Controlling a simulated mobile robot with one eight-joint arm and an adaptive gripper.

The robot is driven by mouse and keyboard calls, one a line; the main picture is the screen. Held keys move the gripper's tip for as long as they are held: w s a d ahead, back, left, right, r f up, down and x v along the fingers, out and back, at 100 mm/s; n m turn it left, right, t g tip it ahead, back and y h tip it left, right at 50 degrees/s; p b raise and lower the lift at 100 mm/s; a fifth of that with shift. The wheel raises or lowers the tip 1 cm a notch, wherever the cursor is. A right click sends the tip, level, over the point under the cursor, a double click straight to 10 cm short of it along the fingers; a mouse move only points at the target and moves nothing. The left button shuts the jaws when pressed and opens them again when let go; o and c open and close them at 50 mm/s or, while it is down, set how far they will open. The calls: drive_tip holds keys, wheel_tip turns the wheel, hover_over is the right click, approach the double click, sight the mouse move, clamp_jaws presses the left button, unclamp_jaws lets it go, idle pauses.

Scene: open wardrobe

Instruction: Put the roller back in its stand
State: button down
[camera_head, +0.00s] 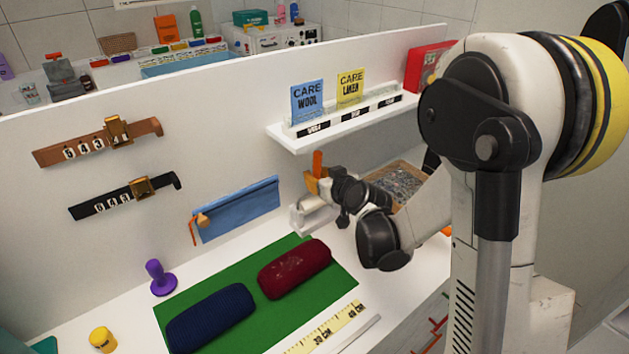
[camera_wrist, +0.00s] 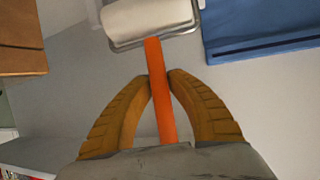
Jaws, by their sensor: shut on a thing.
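The roller has a white head (camera_wrist: 150,20) and an orange handle (camera_wrist: 162,100). My gripper (camera_wrist: 160,78) is shut on the handle, with a finger on each side. In the head view my gripper (camera_head: 317,184) is in front of the white panel, below the small shelf. The orange handle (camera_head: 318,160) sticks up above the fingers there, and the white head (camera_head: 311,214) hangs below them, over the counter's back part. I cannot clearly make out the roller's stand in either view.
A green mat (camera_head: 250,308) bears a navy roll (camera_head: 211,318) and a dark red roll (camera_head: 295,268). A purple post on a round base (camera_head: 158,278) stands left. A blue cloth pouch (camera_head: 238,210) hangs on the panel. The shelf (camera_head: 335,123) juts out above my gripper; a box (camera_head: 395,183) is behind my arm.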

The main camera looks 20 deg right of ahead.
drive_tip(key=shift+w+a+r+g, duration=0.1)
drive_tip(key=shift+w+g, duration=0.25)
drive_tip(key=shift+g, duration=0.05)
drive_tip(key=shift+w+f+b, duration=0.1)
drive_tip(key=shift+f+b, duration=0.45)
drive_tip(key=shift+f, duration=0.9)
drive_tip(key=shift+f, duration=0.2)
drive_tip(key=c, duration=1.3)
unclamp_jaws()
drive_tip(key=shift+r, duration=0.1)
